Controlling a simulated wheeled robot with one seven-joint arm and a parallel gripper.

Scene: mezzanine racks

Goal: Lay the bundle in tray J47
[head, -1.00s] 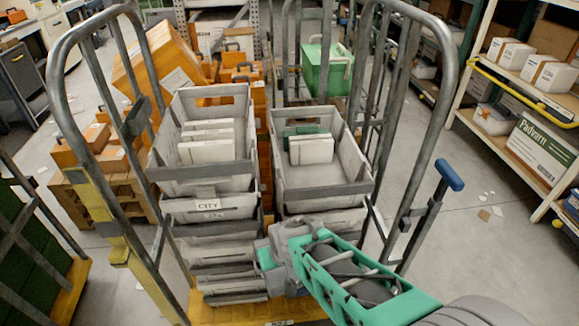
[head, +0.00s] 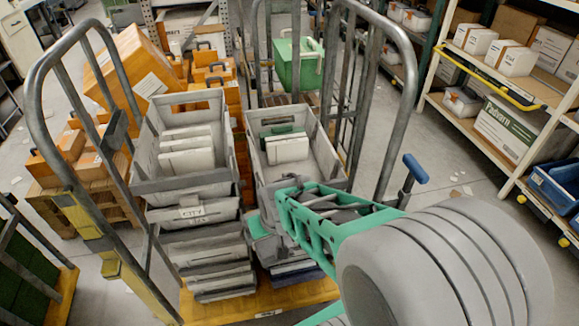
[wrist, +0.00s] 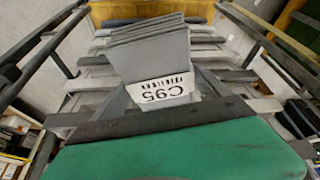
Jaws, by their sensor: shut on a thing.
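My gripper (head: 262,238) is low at the front of the right tray stack, partly hidden by my green arm link. Its fingertips do not show clearly in the head view. In the wrist view, a grey layered block (wrist: 150,50) with a white label reading C95 shows beyond a dark bar; I cannot tell whether it is the bundle or part of the stack. The right top tray (head: 330,150) holds white packets (head: 287,149) and a green item. The left top tray (head: 185,188) holds white packets (head: 188,150). No J47 label is legible.
The trays stand in two stacks on a yellow cart base (head: 270,298) between metal hoop rails (head: 385,120). A rack (head: 500,90) with boxes stands at the right. Orange cases (head: 125,65) and a green bin (head: 297,62) stand behind. Open floor lies between cart and rack.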

